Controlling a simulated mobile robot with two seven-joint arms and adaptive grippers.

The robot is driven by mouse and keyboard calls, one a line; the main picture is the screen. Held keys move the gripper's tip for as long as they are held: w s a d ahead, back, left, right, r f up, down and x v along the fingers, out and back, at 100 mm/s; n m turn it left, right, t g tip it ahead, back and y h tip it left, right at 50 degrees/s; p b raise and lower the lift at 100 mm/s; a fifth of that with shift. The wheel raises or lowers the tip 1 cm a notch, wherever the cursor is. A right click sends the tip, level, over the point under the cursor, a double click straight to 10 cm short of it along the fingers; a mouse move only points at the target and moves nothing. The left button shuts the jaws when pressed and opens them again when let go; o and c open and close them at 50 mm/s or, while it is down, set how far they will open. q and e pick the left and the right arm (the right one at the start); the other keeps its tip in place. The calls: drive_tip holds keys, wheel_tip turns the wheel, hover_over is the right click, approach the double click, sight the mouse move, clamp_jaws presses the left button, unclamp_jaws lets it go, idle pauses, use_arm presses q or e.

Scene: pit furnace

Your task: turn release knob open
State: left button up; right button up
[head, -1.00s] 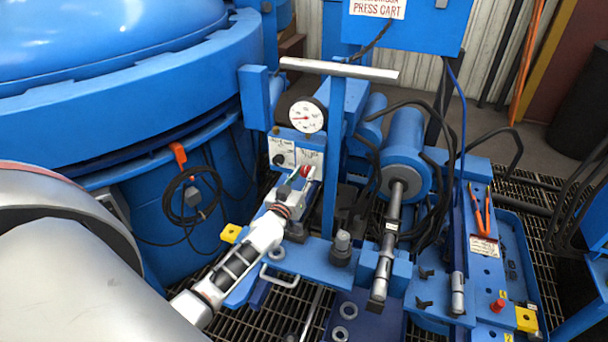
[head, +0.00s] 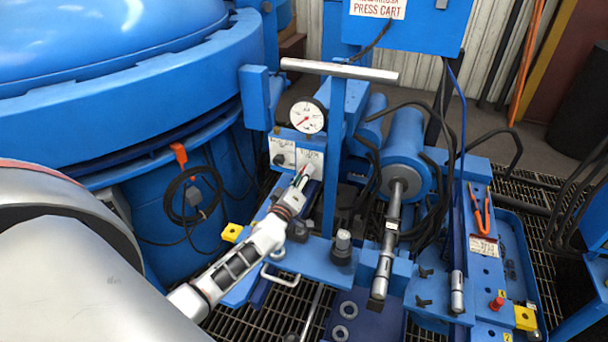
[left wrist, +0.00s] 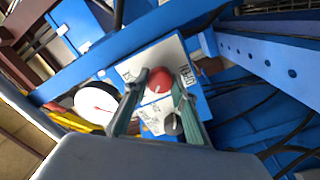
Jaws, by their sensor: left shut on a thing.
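The red release knob (left wrist: 157,78) sits on a white label plate, with the word OPEN readable at its right in the left wrist view. My left gripper (left wrist: 160,84) has one finger on each side of the knob and is shut on it. In the head view the left gripper (head: 301,180) reaches the panel below the gauge and hides the knob. A second, dark knob (left wrist: 173,124) sits on the neighbouring plate; it also shows in the head view (head: 279,159). My right gripper is not in view.
A round white gauge (head: 307,117) stands just above the panel. A T-shaped post (head: 334,150) rises close to the right of my gripper. The blue furnace (head: 110,110) fills the left. A cylinder with a rod (head: 405,150) and black hoses lie to the right.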

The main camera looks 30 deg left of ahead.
use_arm(q)
drive_tip(key=n, duration=1.1)
drive_tip(key=shift+f+n+y+b, duration=0.1)
drive_tip(key=shift+n+y+b, duration=0.2)
drive_tip(key=shift+n+b, duration=0.1)
idle(0.3)
drive_tip(key=o, duration=1.1)
drive_tip(key=shift+s, duration=0.1)
drive_tip(key=v, duration=1.1)
drive_tip(key=shift+s+d, duration=0.2)
drive_tip(key=shift+s, duration=0.15)
